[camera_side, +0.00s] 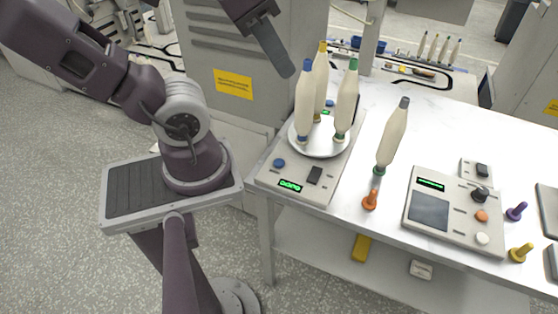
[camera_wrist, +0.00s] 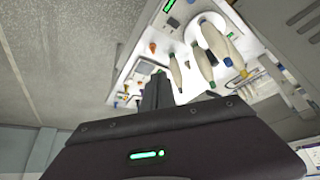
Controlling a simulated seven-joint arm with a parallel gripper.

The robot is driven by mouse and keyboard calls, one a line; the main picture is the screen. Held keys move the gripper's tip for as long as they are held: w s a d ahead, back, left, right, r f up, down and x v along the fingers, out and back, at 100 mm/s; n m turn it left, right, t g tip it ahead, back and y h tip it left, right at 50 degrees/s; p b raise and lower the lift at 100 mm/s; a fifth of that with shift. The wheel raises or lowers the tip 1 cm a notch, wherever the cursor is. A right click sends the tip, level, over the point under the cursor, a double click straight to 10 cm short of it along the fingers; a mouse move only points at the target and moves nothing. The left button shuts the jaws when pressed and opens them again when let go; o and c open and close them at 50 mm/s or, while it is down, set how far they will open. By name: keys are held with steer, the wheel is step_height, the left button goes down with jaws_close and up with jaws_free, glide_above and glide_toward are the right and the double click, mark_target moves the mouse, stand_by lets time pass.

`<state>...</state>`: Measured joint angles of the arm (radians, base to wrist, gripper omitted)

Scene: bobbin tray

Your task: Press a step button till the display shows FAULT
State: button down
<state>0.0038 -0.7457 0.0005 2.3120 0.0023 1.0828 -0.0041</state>
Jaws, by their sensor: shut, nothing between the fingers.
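A grey control box (camera_side: 455,212) sits on the white table at right in the side view. It has a small green-lit display (camera_side: 431,184), too small to read, a dark screen, a black knob (camera_side: 480,195), an orange button (camera_side: 482,215) and a white button (camera_side: 482,238). I cannot tell which are step buttons. The box also shows in the wrist view (camera_wrist: 147,68), beyond the fingers. My gripper (camera_side: 287,70) is shut and empty, high at the back left, above the scale and far from the box. Its dark fingers show in the wrist view (camera_wrist: 158,78).
A scale (camera_side: 262,180) with a green display, a blue button and a black switch carries several bobbins (camera_side: 345,100) on its round plate. Another bobbin (camera_side: 393,135) stands between scale and box. Orange (camera_side: 370,200), purple (camera_side: 516,211) and yellow (camera_side: 521,252) pegs stand near the box.

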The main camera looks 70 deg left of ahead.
steer(key=w+a+n+g+h, duration=0.1)
steer(key=w+a+n+g, duration=0.15)
steer(key=n, duration=0.45)
steer(key=n+g+h, duration=0.4)
steer(key=n+h, duration=0.4)
steer(key=n, duration=1.1)
glide_above(278, 159)
step_height(278, 159, down, 23)
steer(key=shift+f+t, duration=0.25)
steer(key=shift+f, duration=0.15)
steer(key=shift+f, duration=4.4)
steer(key=shift+f, duration=0.4)
